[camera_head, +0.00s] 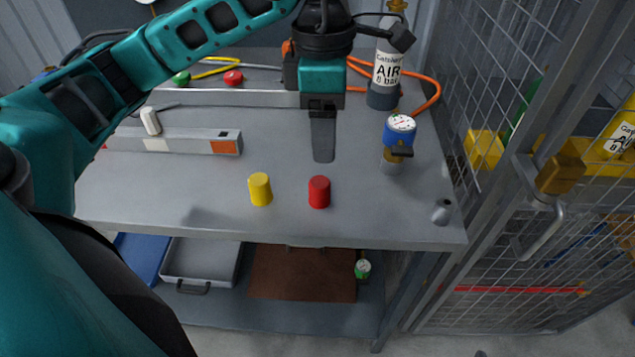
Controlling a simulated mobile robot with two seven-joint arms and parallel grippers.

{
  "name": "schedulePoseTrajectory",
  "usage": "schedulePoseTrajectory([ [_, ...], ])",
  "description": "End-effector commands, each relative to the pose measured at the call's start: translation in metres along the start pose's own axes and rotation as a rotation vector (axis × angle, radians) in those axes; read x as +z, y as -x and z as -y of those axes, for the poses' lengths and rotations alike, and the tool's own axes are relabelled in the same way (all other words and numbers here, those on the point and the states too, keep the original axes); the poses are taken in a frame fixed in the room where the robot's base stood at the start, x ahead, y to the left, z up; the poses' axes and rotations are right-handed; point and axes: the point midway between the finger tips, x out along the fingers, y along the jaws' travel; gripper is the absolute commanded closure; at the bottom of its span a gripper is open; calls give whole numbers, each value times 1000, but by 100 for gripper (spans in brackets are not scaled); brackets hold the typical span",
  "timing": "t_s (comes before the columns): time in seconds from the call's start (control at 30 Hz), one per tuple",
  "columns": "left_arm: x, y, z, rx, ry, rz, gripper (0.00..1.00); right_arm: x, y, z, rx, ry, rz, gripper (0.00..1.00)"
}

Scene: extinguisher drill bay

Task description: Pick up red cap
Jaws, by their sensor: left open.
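The red cap (319,192) is a small upright cylinder on the grey workbench (270,222), near its front edge. A similar yellow cap (260,189) stands to its left. My left gripper (323,155) comes in from the upper left and points down above the bench, just behind the red cap in the picture. It is open and nothing shows between its fingers. One finger mostly hides the other from this angle. My right gripper is not in view.
A grey bar with an orange end (224,146) lies at left. A small grey cone-like piece (442,211) sits at the right corner. A mesh gate (530,160) borders the right side.

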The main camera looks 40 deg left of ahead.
Motion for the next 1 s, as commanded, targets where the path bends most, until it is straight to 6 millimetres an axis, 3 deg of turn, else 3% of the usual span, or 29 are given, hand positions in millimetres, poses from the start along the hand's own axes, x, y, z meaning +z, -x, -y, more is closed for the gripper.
schedulePoseTrajectory([
  [0.17,-9,-3,-8,40,15,-35,35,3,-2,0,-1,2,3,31],
  [0.5,-10,-62,-9,38,13,-34,35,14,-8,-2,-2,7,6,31],
  [0.77,-10,-78,-9,39,14,-32,35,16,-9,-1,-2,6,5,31],
  [1.0,-11,-112,-6,37,14,-33,35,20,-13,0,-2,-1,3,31],
])
